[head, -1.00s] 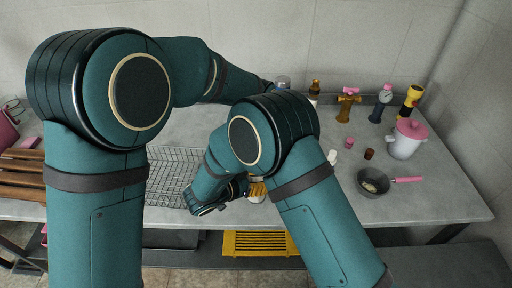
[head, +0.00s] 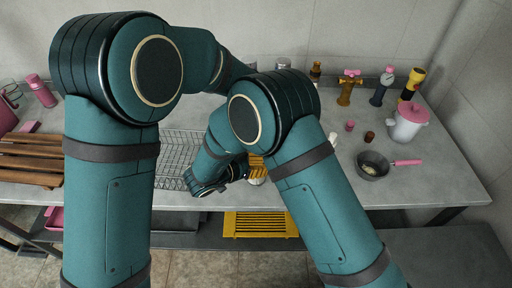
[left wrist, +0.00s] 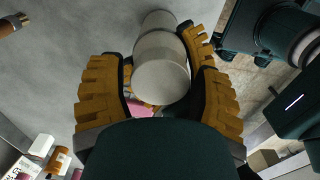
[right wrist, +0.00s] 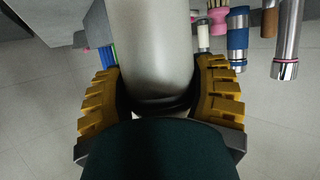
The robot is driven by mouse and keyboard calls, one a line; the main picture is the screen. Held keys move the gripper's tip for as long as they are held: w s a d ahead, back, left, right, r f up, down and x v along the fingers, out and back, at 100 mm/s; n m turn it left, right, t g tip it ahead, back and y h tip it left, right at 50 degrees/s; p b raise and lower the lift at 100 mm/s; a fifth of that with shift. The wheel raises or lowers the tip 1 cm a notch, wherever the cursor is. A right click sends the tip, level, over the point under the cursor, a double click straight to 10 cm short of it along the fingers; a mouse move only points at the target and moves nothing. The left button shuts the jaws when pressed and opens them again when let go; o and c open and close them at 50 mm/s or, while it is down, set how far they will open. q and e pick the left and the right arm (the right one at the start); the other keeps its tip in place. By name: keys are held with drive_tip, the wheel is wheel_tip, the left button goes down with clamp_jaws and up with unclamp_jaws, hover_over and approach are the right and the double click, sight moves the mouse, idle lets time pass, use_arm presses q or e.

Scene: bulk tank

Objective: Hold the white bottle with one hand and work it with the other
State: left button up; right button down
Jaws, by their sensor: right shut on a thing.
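The white bottle (head: 257,181) shows as a small pale patch below my right gripper's yellow fingers in the head view, near the counter's front edge. In the right wrist view its pale body (right wrist: 155,50) fills the space between the fingers, and my right gripper (right wrist: 160,90) is shut on it. In the left wrist view the white bottle (left wrist: 162,70) lies between the spread fingers of my left gripper (left wrist: 155,60), close to the right finger; contact is unclear. In the head view my left gripper is hidden behind my arms.
A wire rack (head: 178,150) and wooden slats (head: 30,160) lie to the left. A dark pan (head: 372,164), a white pot with pink lid (head: 407,122) and several bottles or mills stand at right. A yellow grate (head: 260,224) is below the counter's front.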

use_arm(q)
drive_tip(key=shift+o, duration=0.3)
drive_tip(key=shift+r, duration=0.1)
drive_tip(key=shift+r, duration=2.2)
drive_tip(key=o, duration=0.4)
drive_tip(key=shift+c, duration=0.2)
wheel_tip(320, 180, up, 12)
